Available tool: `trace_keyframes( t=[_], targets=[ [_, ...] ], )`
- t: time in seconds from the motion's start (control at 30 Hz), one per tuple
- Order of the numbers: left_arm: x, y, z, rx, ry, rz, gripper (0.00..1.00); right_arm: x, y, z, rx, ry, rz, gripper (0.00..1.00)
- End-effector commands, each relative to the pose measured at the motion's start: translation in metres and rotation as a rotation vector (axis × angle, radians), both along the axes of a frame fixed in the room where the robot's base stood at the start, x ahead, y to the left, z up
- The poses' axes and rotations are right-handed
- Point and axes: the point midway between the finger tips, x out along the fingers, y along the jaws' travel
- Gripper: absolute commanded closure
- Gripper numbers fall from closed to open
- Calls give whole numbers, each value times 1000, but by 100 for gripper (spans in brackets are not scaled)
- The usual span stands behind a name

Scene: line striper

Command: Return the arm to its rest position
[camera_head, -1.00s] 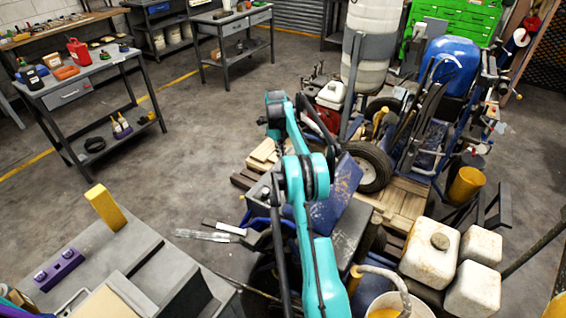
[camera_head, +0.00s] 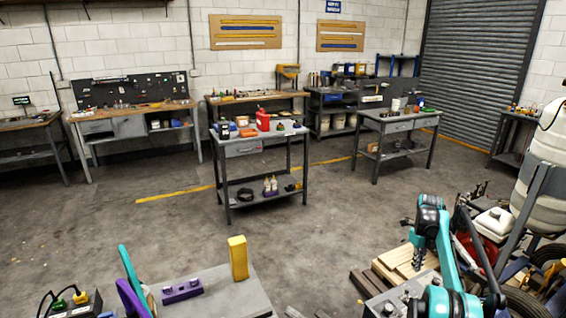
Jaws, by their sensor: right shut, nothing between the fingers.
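My right arm, teal and black, comes in at the lower right. Its right gripper (camera_head: 418,257) hangs with dark fingers pointing down, shut and empty. It shows small, above or in front of a stack of wooden boards; I cannot tell the exact gap. My left gripper is not in view.
A grey bench (camera_head: 225,295) at the lower left carries a yellow block (camera_head: 238,258) and a purple block (camera_head: 182,291). Wooden boards (camera_head: 405,262) and the line striper machine's parts crowd the lower right. A small grey table (camera_head: 243,148) stands mid-room. Open floor lies between.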

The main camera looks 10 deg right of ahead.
Motion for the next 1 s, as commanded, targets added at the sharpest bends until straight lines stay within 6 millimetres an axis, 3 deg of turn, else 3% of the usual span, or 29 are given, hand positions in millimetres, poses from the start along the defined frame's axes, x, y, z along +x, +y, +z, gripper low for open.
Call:
trace_keyframes(
  t=[0.17,0.27,0.4,0.53,0.77,1.0],
  targets=[
    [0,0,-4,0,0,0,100,3,47,43,-22,-36,281,100],
    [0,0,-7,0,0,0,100,-3,88,75,-51,-63,529,100],
    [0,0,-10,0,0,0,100,-24,146,111,-105,-96,880,100],
    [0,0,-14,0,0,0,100,-55,198,133,-172,-117,1203,100],
    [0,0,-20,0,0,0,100,-130,282,144,-327,-130,1763,100],
    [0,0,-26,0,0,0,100,-219,350,115,-552,-98,2323,100]
  ],
)
